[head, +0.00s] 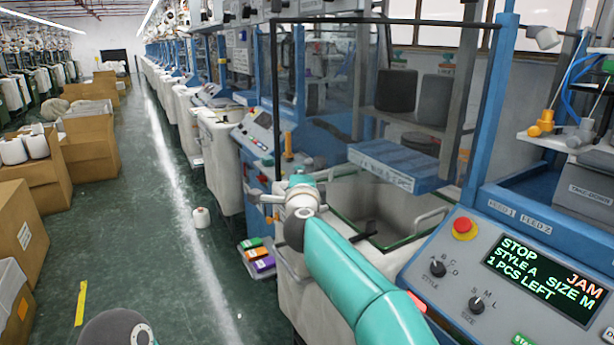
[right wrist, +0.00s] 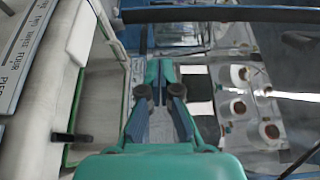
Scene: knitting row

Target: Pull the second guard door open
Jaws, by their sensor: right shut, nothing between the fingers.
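A guard door of clear panel in a dark frame (head: 276,95) stands at the near knitting machine, between two blue posts. Its top bar runs across to the right post. It looks slightly swung out, but I cannot tell how far. My right gripper (head: 301,181) is near the lower end of the door's dark left edge, mostly hidden by its own wrist. In the right wrist view its fingers (right wrist: 160,95) are shut and empty. A dark bar (right wrist: 220,14), likely the door frame, crosses beyond them, apart from the fingertips. My left gripper is out of view.
An open bin (head: 385,212) and a control panel (head: 535,270) reading STOP and JAM lie close to my right arm. A blue tray (head: 394,166) sits inside the machine. Cardboard boxes (head: 88,140) line the left; the aisle floor (head: 150,235) between is mostly clear.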

